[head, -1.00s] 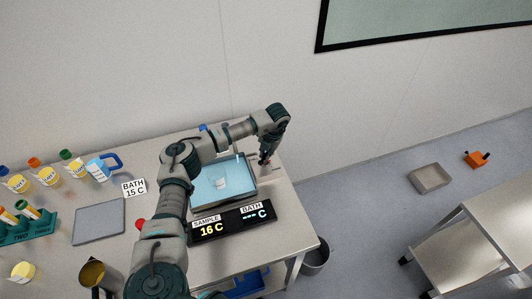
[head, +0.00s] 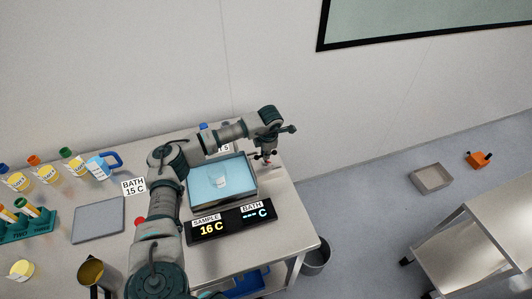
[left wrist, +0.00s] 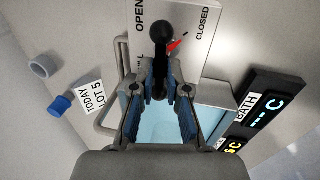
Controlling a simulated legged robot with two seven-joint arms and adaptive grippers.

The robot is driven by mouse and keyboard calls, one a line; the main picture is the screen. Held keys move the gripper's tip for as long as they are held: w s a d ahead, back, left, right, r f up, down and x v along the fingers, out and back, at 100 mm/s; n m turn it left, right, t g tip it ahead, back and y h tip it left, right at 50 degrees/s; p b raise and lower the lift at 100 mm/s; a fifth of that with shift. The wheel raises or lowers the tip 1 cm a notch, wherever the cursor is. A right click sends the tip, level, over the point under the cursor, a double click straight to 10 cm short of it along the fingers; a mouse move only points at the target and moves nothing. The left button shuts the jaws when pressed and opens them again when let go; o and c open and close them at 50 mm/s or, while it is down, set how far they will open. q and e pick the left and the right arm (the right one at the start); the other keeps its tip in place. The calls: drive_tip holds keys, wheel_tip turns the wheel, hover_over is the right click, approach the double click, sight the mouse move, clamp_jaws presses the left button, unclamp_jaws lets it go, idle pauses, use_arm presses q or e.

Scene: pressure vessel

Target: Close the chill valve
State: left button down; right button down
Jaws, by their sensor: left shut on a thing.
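The chill valve shows in the left wrist view as a black lever with rounded ends (left wrist: 161,38) over a pale plate marked OPEN and CLOSED (left wrist: 188,18). A red pointer (left wrist: 179,43) sits beside the lever, between the two words. My left gripper (left wrist: 160,80) is shut on the lower part of the lever. In the head view, my left gripper (head: 268,157) is at the right end of the water bath (head: 253,188), where the valve is mostly hidden by it. My right gripper is in neither view.
A readout box (head: 232,222) shows SAMPLE 16 C and BATH with dashes. A small cup (head: 219,181) sits in the bath. A grey pad (head: 98,221), a blue-handled jug (head: 103,166) and several bottles stand left. The table's right edge is close to the gripper.

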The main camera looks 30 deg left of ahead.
use_arm(q)
drive_tip(key=shift+a+r, duration=0.1)
idle(0.5)
drive_tip(key=c, duration=1.2)
unclamp_jaws()
drive_tip(key=shift+a, duration=0.1)
drive_tip(key=r, duration=0.3)
drive_tip(key=s+d+r, duration=0.1)
drive_tip(key=r, duration=0.7)
drive_tip(key=shift+s+d+r, duration=0.2)
drive_tip(key=shift+d+r, duration=0.05)
drive_tip(key=shift+d, duration=0.1)
